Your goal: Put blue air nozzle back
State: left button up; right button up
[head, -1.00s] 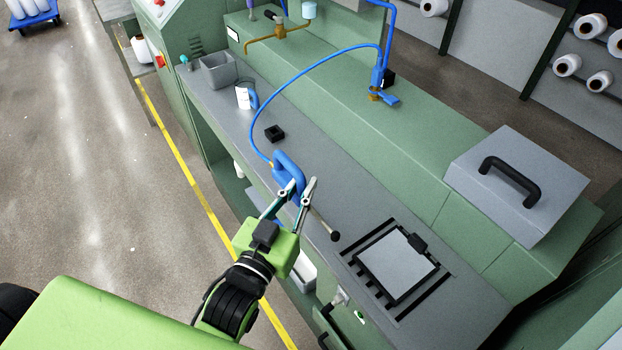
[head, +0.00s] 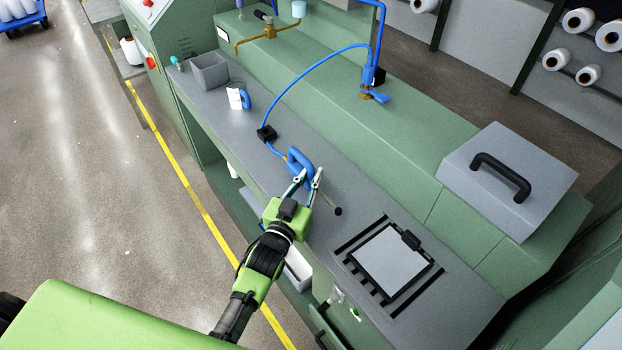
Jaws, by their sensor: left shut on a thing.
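The blue air nozzle (head: 301,166) is a looped handle on a thin blue hose (head: 292,83) that runs up to a blue fitting (head: 369,80) on the green machine. A thin rod with a dark ball end (head: 337,211) sticks out beyond my gripper toward the lower right. My left gripper (head: 306,178) is shut on the nozzle, over the grey worktop near its front edge. A small black block (head: 266,133) lies on the worktop, just behind and left of the nozzle, with the hose passing at it. My right gripper does not show.
A grey open bin (head: 209,73) and a white cup-like item with a blue handle (head: 238,98) stand at the worktop's far left. A framed pale plate (head: 392,262) lies at the right. A grey box with a black handle (head: 508,185) sits on the green ledge.

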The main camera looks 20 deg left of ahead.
pick_arm(q)
jog(key=shift+f, duration=0.6)
jog(key=o, duration=0.7)
jog(key=shift+f, duration=0.15)
jog(key=s+a+b, duration=0.1)
jog(key=s, duration=1.1)
jog(key=shift+a, duration=0.2)
